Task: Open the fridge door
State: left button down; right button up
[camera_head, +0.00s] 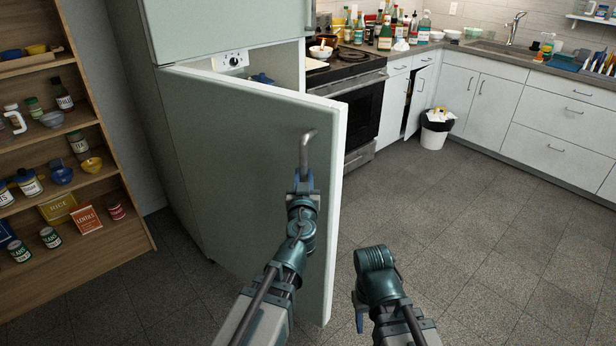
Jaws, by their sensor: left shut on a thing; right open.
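The pale green fridge (178,130) stands at the left of centre. Its lower door (235,165) is partly open, swung out toward me, with a gap along its top showing the inside and a white control dial panel (230,60). The upper door (225,22) looks closed. A curved metal handle (307,145) is on the lower door near its free edge. My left gripper (302,180) is at the handle's lower end and shut on it; its fingertips are partly hidden. My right gripper (360,310) is empty, right of the door and above the floor.
A wooden shelf (95,190) with jars and boxes stands left of the fridge. The coil stove (350,85) is behind the door. White cabinets (490,95) and a bin (435,130) line the back right. The grey floor (480,220) on the right is clear.

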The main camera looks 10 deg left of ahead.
pick_arm(q)
jog(key=shift+s+a, duration=0.1)
jog(key=shift+a, duration=0.25)
jog(key=c, duration=0.7)
grip_release()
jog(key=shift+a, duration=0.15)
jog(key=shift+d, duration=0.2)
